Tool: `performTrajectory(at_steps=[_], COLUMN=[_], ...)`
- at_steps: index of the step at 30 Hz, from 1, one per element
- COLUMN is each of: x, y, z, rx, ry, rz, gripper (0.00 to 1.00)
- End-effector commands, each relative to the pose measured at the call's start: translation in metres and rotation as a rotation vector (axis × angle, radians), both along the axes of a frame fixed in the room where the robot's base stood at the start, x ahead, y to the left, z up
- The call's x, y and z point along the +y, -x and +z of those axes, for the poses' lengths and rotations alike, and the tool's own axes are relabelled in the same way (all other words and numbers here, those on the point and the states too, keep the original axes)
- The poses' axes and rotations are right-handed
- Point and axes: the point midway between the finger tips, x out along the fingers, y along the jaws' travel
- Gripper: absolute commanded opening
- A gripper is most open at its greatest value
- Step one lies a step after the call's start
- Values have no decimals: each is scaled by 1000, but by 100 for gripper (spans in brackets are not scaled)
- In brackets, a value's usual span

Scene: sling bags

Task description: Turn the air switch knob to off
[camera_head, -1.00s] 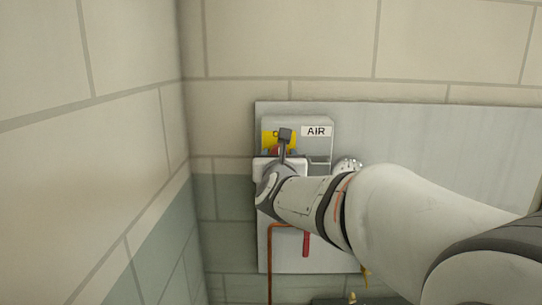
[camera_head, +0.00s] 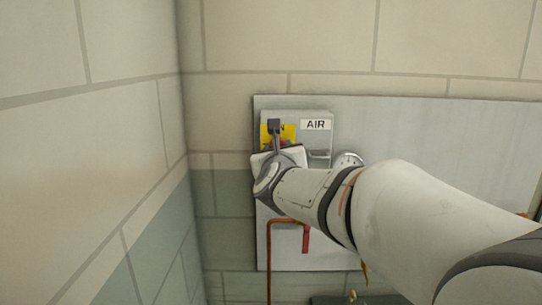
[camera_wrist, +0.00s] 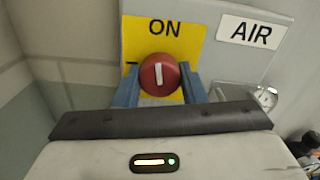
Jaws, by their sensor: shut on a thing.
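The air switch knob (camera_wrist: 159,75) is round and red with a white bar. In the wrist view the bar stands nearly upright, pointing toward the word ON on the yellow plate (camera_wrist: 190,33). An AIR label (camera_wrist: 252,32) is to its right on the grey switch box (camera_head: 319,140). My gripper (camera_wrist: 160,84) is shut on the knob, with one blue finger on each side. In the head view my wrist and gripper cover most of the knob and part of the yellow plate (camera_head: 289,131).
A round gauge (camera_head: 347,159) sits just right of the switch box and also shows in the wrist view (camera_wrist: 266,97). Below are a red lever (camera_head: 306,241) and a copper pipe (camera_head: 269,255). A block wall (camera_head: 90,150) stands close on the left.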

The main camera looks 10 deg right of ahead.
Motion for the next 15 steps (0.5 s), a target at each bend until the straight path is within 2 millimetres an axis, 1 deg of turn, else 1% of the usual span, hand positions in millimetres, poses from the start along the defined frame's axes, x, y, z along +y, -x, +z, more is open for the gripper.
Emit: performTrajectory(at_steps=[1,15], x=[0,-1], y=[0,0], z=[-5,-2], rx=[6,93], ry=[37,473], rz=[0,0], gripper=[14,14])
